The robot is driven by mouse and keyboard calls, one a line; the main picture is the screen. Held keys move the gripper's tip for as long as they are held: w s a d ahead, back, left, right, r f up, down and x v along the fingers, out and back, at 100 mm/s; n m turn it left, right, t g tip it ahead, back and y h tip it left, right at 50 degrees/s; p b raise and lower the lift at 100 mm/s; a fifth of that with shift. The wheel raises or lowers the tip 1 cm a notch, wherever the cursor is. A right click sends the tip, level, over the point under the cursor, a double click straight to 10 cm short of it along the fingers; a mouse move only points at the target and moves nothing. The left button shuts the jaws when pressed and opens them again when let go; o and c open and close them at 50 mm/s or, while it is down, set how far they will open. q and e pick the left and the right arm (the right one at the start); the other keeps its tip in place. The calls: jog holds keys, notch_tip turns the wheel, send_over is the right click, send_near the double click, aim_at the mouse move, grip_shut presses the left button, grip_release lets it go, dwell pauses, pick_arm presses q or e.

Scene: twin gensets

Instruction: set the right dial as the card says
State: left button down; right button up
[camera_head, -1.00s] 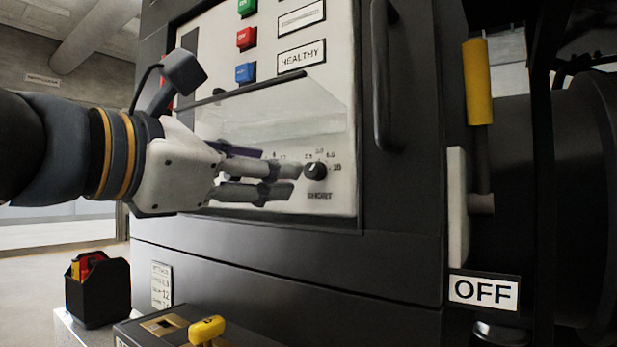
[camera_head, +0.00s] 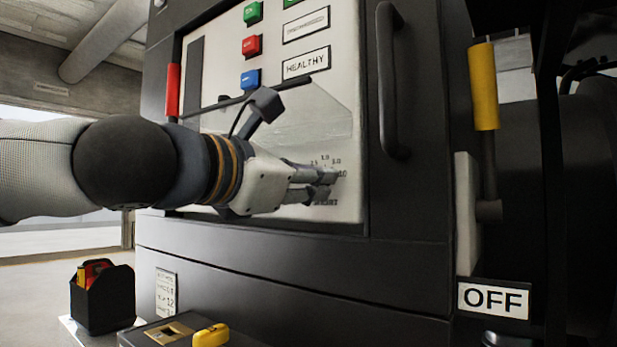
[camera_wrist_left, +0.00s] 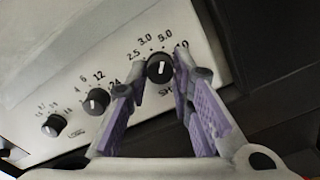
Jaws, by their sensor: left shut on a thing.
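The right dial (camera_wrist_left: 158,68) is a black knob with a pale pointer line, marked SHORT beneath and ringed by small numbers. In the left wrist view its pointer aims roughly upward, toward the upper numbers. My left gripper (camera_head: 331,184) is at this dial, and its fingertips hide the knob in the head view. In the wrist view the fingers (camera_wrist_left: 175,80) are closed on either side of it. A small card with printed lines (camera_head: 166,293) is on the lower cabinet front; its text is too small to read surely. My right gripper is not in view.
Two more black dials, a middle one (camera_wrist_left: 96,101) and a left one (camera_wrist_left: 55,125), sit beside it. A clear cover (camera_head: 300,110) is above the dials. A vertical handle (camera_head: 390,80) stands out to the right. A black caddy (camera_head: 103,300) is at lower left.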

pick_arm(q)
jog(key=shift+n, duration=3.8)
jog(key=c, duration=1.4)
grip_release()
